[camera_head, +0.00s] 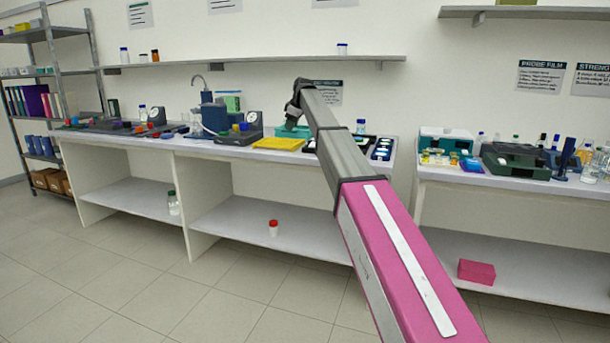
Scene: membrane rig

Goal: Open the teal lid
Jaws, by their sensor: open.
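A teal surface (301,132), likely the teal lid, shows on the left bench just below and behind my gripper (291,124). My gripper points down at it from the end of my raised arm and is open. The fingertips are small here, so I cannot tell whether they touch the teal surface. My wrist and arm hide part of what lies around it. Another box with a teal top (447,137) stands on the right bench.
A yellow mat (278,143) lies left of the teal surface at the bench's front. A dark blue device (238,124) stands further left. A dark tray (382,148) with pale items lies right of my arm. A shelf (250,62) runs above the bench.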

